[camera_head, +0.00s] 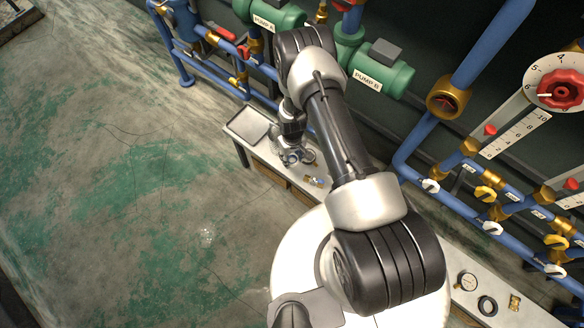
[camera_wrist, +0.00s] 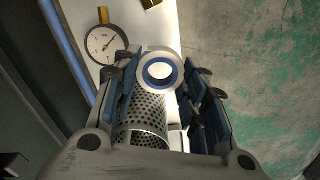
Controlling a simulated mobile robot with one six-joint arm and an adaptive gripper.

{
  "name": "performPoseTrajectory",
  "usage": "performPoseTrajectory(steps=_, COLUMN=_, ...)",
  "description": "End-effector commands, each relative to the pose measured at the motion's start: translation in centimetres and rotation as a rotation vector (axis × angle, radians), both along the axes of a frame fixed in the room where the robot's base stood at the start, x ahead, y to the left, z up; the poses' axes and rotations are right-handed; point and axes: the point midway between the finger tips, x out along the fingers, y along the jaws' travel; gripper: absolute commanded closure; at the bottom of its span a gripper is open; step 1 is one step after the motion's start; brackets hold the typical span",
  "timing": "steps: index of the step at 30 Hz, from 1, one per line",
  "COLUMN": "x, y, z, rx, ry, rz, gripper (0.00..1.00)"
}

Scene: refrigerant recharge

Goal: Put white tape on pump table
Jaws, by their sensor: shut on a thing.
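The white tape (camera_wrist: 145,72), a roll with a blue inner ring, sits between the fingertips of my gripper (camera_wrist: 158,72) in the wrist view. My gripper is shut on it. In the head view my gripper (camera_head: 296,156) is over the white table below the green pumps; the tape is too small to make out there. The table (camera_wrist: 158,25) shows beyond the tape in the wrist view. I cannot tell whether the tape touches the tabletop. In the head view, part of the table is hidden by my arm.
A perforated metal cylinder (camera_wrist: 148,112) shows between my fingers, and a round gauge (camera_wrist: 104,44) lies left of the tape. A grey tray (camera_head: 248,125) is at the table's left end. Another gauge (camera_head: 467,281) and a black ring (camera_head: 487,305) lie lower right. Blue pipes (camera_head: 405,160) run behind.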

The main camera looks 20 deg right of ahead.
Motion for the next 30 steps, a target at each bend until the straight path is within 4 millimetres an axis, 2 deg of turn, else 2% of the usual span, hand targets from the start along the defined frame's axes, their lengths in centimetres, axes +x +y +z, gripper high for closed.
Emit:
performPoseTrajectory(steps=1, x=-0.1, y=0.0, z=-1.8, rx=0.000, ry=0.002, rz=0.000, gripper=0.73)
performPoseTrajectory(steps=3, x=-0.1, y=0.0, z=-3.2, rx=0.000, ry=0.001, rz=0.000, gripper=0.73)
performPoseTrajectory(steps=6, x=0.0, y=0.0, z=-4.5, rx=0.000, ry=0.000, rz=-0.001, gripper=0.73)
performPoseTrajectory(steps=13, x=0.0, y=0.0, z=-6.0, rx=0.000, ry=0.000, rz=-0.001, gripper=0.73)
performPoseTrajectory(steps=19, x=-0.1, y=0.0, z=-9.1, rx=0.000, ry=0.001, rz=-0.001, gripper=0.73)
performPoseTrajectory(steps=30, x=0.0, y=0.0, z=-9.5, rx=0.000, ry=0.000, rz=-0.001, gripper=0.73)
